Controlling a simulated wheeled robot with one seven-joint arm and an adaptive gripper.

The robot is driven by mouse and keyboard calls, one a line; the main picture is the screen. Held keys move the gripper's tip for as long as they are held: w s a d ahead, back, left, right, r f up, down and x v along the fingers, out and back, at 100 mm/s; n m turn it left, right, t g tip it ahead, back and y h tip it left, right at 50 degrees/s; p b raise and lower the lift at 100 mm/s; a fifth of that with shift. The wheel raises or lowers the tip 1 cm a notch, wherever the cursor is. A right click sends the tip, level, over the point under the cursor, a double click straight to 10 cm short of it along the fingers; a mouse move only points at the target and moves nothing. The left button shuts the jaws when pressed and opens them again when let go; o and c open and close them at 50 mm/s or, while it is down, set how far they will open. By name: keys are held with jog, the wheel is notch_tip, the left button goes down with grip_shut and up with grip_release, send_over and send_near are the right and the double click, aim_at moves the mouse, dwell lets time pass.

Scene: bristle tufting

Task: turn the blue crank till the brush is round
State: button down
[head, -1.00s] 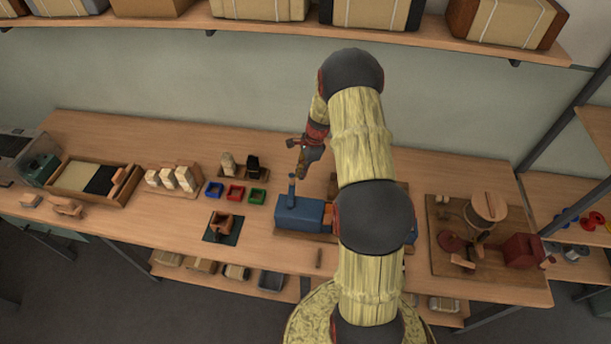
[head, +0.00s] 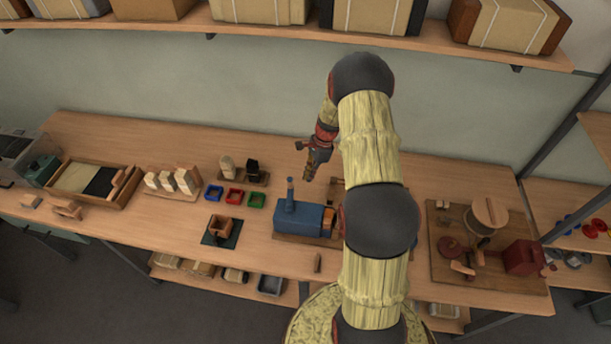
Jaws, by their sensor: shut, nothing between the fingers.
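A blue machine (head: 300,218) sits on a wooden board at the middle of the bench. A thin upright post (head: 290,193), blue with a lighter top, rises from its left part; I cannot tell for sure whether this is the crank. A small orange-brown part (head: 328,218) shows at the machine's right end. My arm hides what lies just right of it, and I cannot make out the brush or its shape. My gripper (head: 308,178) is shut and empty, pointing down, above and a little right of the post, apart from it.
Small blue (head: 214,193), red (head: 234,197) and green (head: 256,200) trays lie left of the machine, with a dark mat (head: 222,232) in front. A board with a red machine (head: 522,254) is at right. A shelf with boxes runs above the bench.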

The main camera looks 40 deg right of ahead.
jog(key=v, duration=1)
jog(key=shift+s+d, duration=0.1)
